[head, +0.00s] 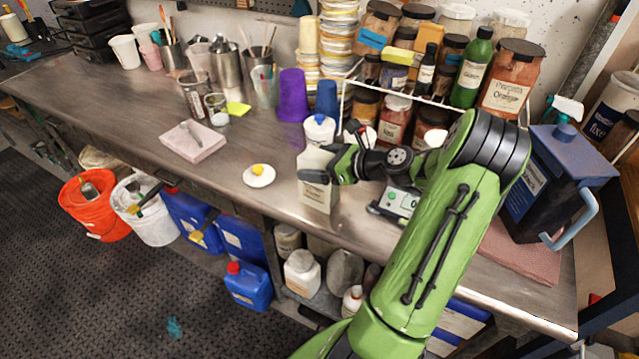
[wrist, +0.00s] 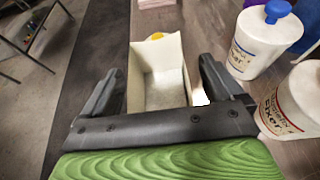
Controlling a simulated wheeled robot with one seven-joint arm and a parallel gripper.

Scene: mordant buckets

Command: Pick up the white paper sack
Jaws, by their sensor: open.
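The white paper sack (head: 318,198) stands upright on the metal bench near its front edge, with a printed label on its front. In the wrist view the sack (wrist: 158,75) is open at the top and pale inside. My gripper (head: 322,176) is at the sack's upper part in the head view and hides some of it. In the wrist view my gripper (wrist: 158,88) is open, with one finger on each side of the sack. A gap shows at the right finger; I cannot tell whether the left finger touches.
White bottles (wrist: 297,100) stand close on the right in the wrist view. A white dish (head: 259,176) with a yellow lump lies left of the sack. A scale (head: 397,203) is to the right. Jars (head: 395,118) crowd the bench's back. Bare bench lies around the dish.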

